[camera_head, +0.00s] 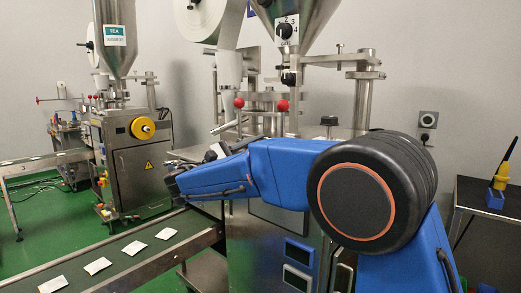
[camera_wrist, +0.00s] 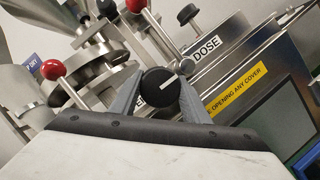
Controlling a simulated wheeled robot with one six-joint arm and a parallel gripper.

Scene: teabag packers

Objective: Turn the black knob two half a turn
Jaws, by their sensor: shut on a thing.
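A round black knob (camera_wrist: 155,88) with a white pointer line is in the middle of the wrist view. The line points to the upper right in that picture. My gripper (camera_wrist: 160,90) has a grey finger on each side of the knob and is shut on it. Part of a label is hidden behind the knob and fingers, and a DOSE label (camera_wrist: 206,47) is just to the right. In the head view my arm reaches left across the front of the machine, and I cannot make out the held knob there.
Two red ball levers (camera_wrist: 51,69) (camera_wrist: 136,5) stand close to the left and above. Another black knob (camera_wrist: 187,14) is behind. A screen panel (camera_wrist: 275,95) with a yellow label is at right. A conveyor (camera_head: 150,262) with several teabags runs at lower left.

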